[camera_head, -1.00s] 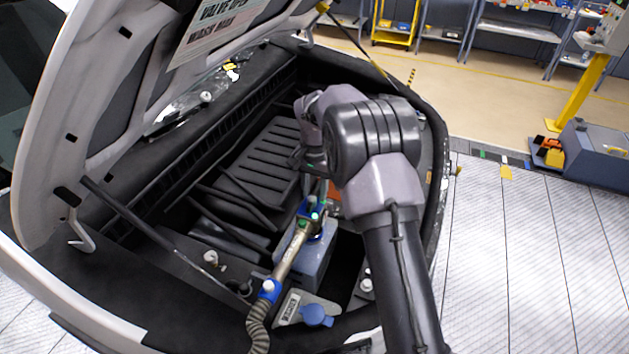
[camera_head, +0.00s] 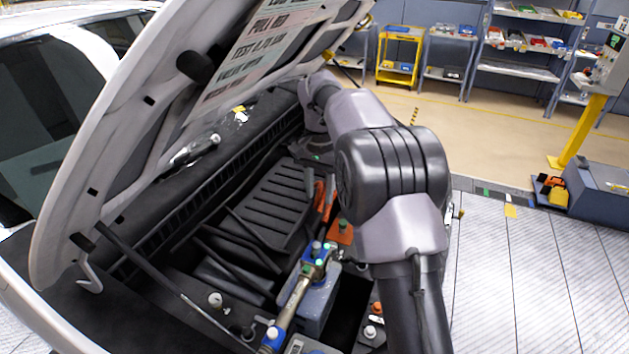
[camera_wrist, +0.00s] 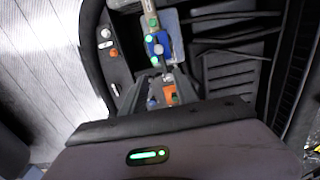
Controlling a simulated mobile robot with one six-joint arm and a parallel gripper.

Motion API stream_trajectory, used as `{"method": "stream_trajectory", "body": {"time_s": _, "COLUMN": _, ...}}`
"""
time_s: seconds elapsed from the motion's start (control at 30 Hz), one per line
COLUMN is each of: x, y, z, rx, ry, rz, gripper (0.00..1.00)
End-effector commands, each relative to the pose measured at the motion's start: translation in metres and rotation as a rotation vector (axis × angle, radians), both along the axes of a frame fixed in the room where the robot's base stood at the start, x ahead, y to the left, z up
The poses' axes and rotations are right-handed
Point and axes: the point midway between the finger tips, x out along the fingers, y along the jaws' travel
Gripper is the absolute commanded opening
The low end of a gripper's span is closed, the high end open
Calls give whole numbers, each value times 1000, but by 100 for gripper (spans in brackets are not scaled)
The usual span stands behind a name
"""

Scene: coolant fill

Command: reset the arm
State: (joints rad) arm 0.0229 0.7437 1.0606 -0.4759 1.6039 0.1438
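My arm reaches over the open engine bay. My gripper (camera_wrist: 165,88) shows in the wrist view as two grey fingers spread apart, with nothing seen held between them. An orange block (camera_wrist: 170,92) shows beyond the fingers; it also shows in the head view (camera_head: 340,233). A metal filling nozzle with blue ends (camera_head: 296,292) lies across a blue-grey reservoir (camera_head: 318,304). Its blue fitting shows ahead of my fingers in the wrist view (camera_wrist: 158,45). In the head view my arm partly hides the gripper.
The raised hood (camera_head: 170,120) with a printed label hangs at the left, close to my arm. A black ribbed cover (camera_head: 270,205) fills the bay's middle. A yellow cart (camera_head: 398,57), shelves and a yellow-posted console (camera_head: 580,130) stand behind.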

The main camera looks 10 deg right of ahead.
Motion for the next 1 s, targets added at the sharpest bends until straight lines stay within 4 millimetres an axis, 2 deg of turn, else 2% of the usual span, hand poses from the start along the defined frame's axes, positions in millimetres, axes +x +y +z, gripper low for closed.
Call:
{"method": "stream_trajectory", "body": {"time_s": 0.17, "x": -8, "y": 2, "z": 4, "rx": 6, "ry": -19, "rz": 11, "gripper": 36}}
{"method": "stream_trajectory", "body": {"time_s": 0.27, "x": -45, "y": 10, "z": 17, "rx": 26, "ry": -87, "rz": 55, "gripper": 36}}
{"method": "stream_trajectory", "body": {"time_s": 0.37, "x": -110, "y": 21, "z": 22, "rx": 54, "ry": -188, "rz": 114, "gripper": 36}}
{"method": "stream_trajectory", "body": {"time_s": 0.4, "x": -140, "y": 26, "z": 19, "rx": 63, "ry": -229, "rz": 138, "gripper": 36}}
{"method": "stream_trajectory", "body": {"time_s": 0.47, "x": -185, "y": 32, "z": 7, "rx": 75, "ry": -293, "rz": 168, "gripper": 36}}
{"method": "stream_trajectory", "body": {"time_s": 0.5, "x": -214, "y": 36, "z": -5, "rx": 82, "ry": -335, "rz": 187, "gripper": 36}}
{"method": "stream_trajectory", "body": {"time_s": 0.6, "x": -278, "y": 44, "z": -45, "rx": 94, "ry": -429, "rz": 222, "gripper": 36}}
{"method": "stream_trajectory", "body": {"time_s": 0.7, "x": -320, "y": 49, "z": -82, "rx": 100, "ry": -497, "rz": 245, "gripper": 36}}
{"method": "stream_trajectory", "body": {"time_s": 0.83, "x": -344, "y": 52, "z": -107, "rx": 102, "ry": -539, "rz": 256, "gripper": 36}}
{"method": "stream_trajectory", "body": {"time_s": 1.0, "x": -348, "y": 52, "z": -107, "rx": 103, "ry": -544, "rz": 258, "gripper": 36}}
